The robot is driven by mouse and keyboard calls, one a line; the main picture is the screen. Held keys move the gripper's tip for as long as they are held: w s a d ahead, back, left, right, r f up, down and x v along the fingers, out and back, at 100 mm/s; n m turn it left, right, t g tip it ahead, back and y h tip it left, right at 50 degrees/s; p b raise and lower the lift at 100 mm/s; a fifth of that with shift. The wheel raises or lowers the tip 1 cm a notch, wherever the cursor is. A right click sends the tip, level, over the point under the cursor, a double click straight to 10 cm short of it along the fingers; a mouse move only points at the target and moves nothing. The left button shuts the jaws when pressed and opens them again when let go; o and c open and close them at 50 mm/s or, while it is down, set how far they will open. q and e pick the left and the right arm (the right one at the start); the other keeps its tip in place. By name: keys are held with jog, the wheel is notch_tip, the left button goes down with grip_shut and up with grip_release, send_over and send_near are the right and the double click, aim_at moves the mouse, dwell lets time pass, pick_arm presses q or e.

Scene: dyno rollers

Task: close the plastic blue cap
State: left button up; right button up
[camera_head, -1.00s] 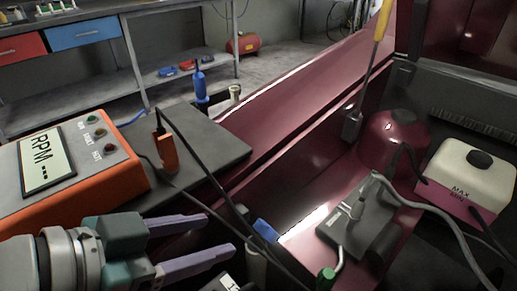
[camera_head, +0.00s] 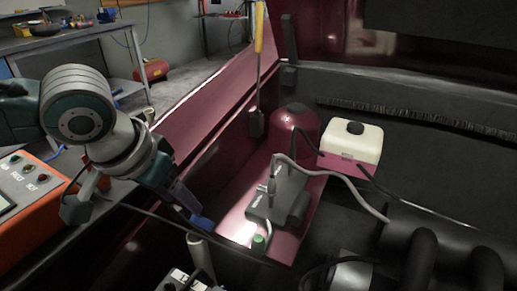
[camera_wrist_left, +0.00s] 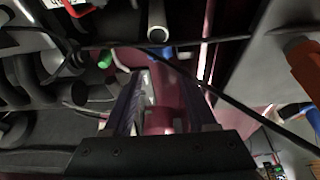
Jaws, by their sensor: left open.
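The blue cap (camera_head: 203,222) is open, beside the mouth of a pale upright tube (camera_head: 197,247) in the machine bay. In the left wrist view, the tube's round opening (camera_wrist_left: 157,35) shows dark, with blue showing just below it. My left gripper (camera_head: 188,202) comes down from the upper left, its purple finger close to the cap. I cannot tell whether it touches. In the left wrist view, the gripper (camera_wrist_left: 158,90) has its two fingers apart with no object clearly held between them. My right gripper is not in view.
A thin black cable (camera_head: 150,212) crosses near the gripper and tube. A green-capped part (camera_head: 259,243) and a grey metal block (camera_head: 278,200) stand to the right. A maroon dome (camera_head: 295,130) and a white-topped reservoir (camera_head: 350,145) are farther back. An orange box (camera_head: 35,215) is at left.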

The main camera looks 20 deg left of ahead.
aim_at(201, 222)
pick_arm(q)
jog(key=b+x, duration=0.1)
jog(key=x, duration=0.4)
jog(key=shift+f+b, duration=0.2)
jog(key=shift+b, duration=0.1)
grip_shut()
dwell(0.3)
